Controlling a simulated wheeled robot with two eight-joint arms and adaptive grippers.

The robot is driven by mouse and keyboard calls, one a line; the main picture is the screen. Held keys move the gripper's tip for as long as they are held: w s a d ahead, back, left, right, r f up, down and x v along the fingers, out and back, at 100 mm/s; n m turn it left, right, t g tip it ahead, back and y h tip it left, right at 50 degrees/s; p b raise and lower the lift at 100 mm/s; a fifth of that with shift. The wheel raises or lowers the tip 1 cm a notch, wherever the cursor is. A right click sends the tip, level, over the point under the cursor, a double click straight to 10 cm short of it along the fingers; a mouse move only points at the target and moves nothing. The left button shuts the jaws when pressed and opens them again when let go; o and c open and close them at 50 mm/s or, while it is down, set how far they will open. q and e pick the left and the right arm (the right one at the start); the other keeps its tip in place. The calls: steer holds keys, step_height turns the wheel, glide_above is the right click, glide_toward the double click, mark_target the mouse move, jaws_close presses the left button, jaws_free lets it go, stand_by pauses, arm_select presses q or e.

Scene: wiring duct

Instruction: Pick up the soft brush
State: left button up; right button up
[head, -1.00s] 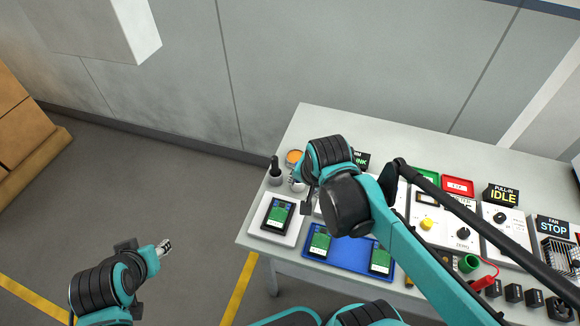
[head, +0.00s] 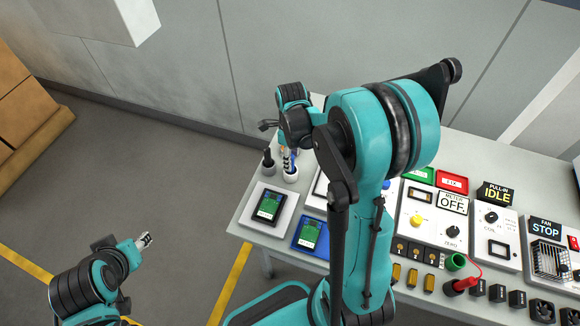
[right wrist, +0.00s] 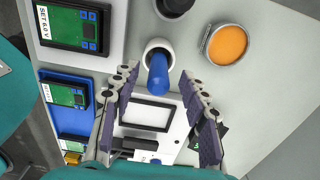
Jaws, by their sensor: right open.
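The brush shows as a blue handle (right wrist: 158,76) standing up out of a small white cup (right wrist: 152,46) in the right wrist view; its bristles are hidden. In the head view the white cup (head: 290,174) stands near the table's back left corner. My right gripper (right wrist: 161,82) is open, its two fingers on either side of the blue handle, with clear gaps and no visible hold. In the head view the right arm partly covers this gripper. My left gripper (head: 145,240) is over the floor, left of the table; its jaws are too small to read.
A dark bottle (head: 268,163) stands beside the cup. A round tin with orange contents (right wrist: 228,44) is right of the cup in the wrist view. Panels and switches fill the right side.

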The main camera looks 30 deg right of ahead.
step_height(320, 180, down, 4)
steer(key=shift+r+b, duration=0.1)
steer(key=shift+b, duration=0.4)
jaws_close()
steer(key=shift+r, duration=0.2)
step_height(320, 180, up, 4)
steer(key=p, duration=0.3)
steer(key=s+d+r+p, duration=0.4)
steer(key=s+r+p, duration=0.1)
steer(key=s, duration=0.6)
steer(key=shift+r+p, duration=0.35)
steer(key=shift+r, duration=0.5)
